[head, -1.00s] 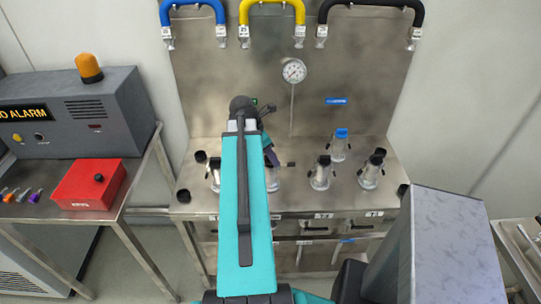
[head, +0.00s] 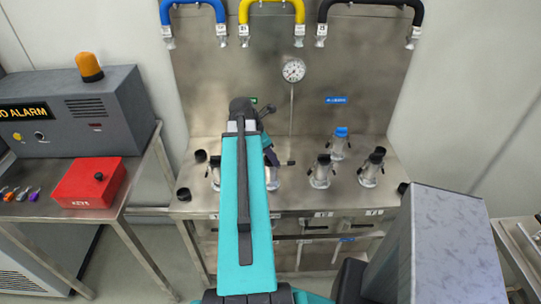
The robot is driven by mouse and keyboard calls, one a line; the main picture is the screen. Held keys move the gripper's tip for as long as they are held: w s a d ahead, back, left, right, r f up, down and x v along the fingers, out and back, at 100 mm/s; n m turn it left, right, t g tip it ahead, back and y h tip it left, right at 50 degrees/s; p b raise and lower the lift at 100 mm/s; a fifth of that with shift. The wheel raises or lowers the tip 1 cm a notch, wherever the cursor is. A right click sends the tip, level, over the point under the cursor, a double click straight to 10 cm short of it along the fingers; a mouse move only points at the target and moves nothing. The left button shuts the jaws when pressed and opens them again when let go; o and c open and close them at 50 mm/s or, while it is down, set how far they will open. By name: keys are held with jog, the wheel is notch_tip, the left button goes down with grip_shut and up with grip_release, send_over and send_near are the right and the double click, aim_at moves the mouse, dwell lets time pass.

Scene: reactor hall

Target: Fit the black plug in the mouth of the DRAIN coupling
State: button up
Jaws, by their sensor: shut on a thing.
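My gripper (head: 270,156) is at the far end of my teal arm, low over the steel bench, and mostly hidden behind the arm. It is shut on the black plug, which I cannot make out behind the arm. One clear coupling (head: 273,183) shows partly beside the arm, just below the gripper. Other clear couplings with dark tops stand on the bench, one partly hidden left of the arm (head: 214,176), one right of it (head: 320,176) and one further right (head: 370,172). I cannot read which coupling is DRAIN. Contact between plug and coupling is hidden.
The steel bench (head: 300,200) has a back panel with a gauge (head: 293,70) and blue, yellow and black hoses above. A blue-topped coupling (head: 339,146) stands at the back. Black caps lie at the left (head: 184,195). A red box (head: 89,184) sits on the left table.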

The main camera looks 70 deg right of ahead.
jog(key=o, duration=1.1)
jog(key=shift+s+a+f, duration=0.1)
jog(key=shift+a+f, duration=0.2)
jog(key=shift+f, duration=0.05)
jog(key=shift+d, duration=0.15)
jog(key=shift+w+d, duration=0.2)
jog(key=shift+w, duration=0.1)
jog(key=shift+s+v, duration=0.1)
jog(key=shift+v, duration=0.5)
jog(key=shift+s+v, duration=0.15)
jog(key=shift+v, duration=0.45)
jog(key=b+v, duration=0.2)
jog(key=v, duration=1)
jog(key=shift+s+b, duration=0.25)
jog(key=shift+b, duration=0.1)
jog(key=shift+r, duration=0.1)
jog(key=shift+s, duration=0.1)
